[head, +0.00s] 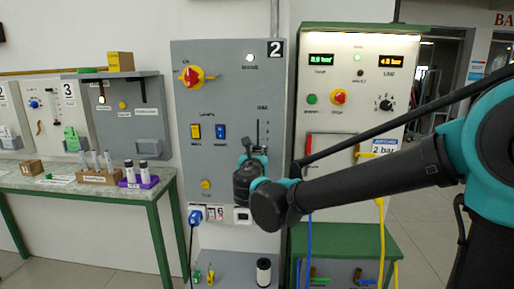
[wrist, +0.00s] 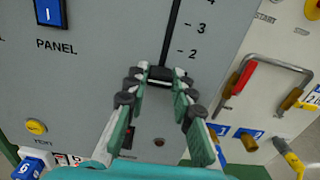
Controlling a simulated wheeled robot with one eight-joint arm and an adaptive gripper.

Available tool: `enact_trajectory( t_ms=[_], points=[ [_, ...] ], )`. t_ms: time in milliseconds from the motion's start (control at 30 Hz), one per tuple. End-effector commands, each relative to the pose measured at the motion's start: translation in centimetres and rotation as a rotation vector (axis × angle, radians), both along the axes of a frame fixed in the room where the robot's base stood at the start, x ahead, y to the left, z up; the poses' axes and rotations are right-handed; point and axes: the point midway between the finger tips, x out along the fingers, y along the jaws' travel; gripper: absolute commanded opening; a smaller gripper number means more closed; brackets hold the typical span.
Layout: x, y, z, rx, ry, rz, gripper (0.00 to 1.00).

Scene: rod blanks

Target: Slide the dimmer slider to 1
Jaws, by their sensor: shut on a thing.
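The dimmer slider is a dark vertical slot (wrist: 174,35) with a scale beside it, on grey panel 2 (head: 222,75). In the wrist view the marks 4, 3 and 2 show; the lower end of the scale is hidden behind my gripper. My gripper (wrist: 160,76) is shut on the dark slider knob (wrist: 162,72), a little below the 2 mark. In the head view my gripper (head: 250,150) is at the lower part of the slot and covers the knob.
A blue switch (head: 220,131) and a yellow switch (head: 195,131) are left of the slider. A yellow button (wrist: 36,127) is lower left. To the right, a neighbouring panel has a red-handled lever (wrist: 243,78) and pipe fittings. A bench (head: 80,183) with tubes stands at left.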

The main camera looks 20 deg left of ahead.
Motion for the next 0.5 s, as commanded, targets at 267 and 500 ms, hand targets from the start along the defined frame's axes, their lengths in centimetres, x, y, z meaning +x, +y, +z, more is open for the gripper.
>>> enact_trajectory(
  t_ms=[267, 500],
  points=[
    [-0.12, -0.10, -0.33, 0.003, 0.008, 0.001, 0.36],
    [-0.08, -0.08, -0.22, 0.003, 0.006, 0.000, 0.45]
  ],
)
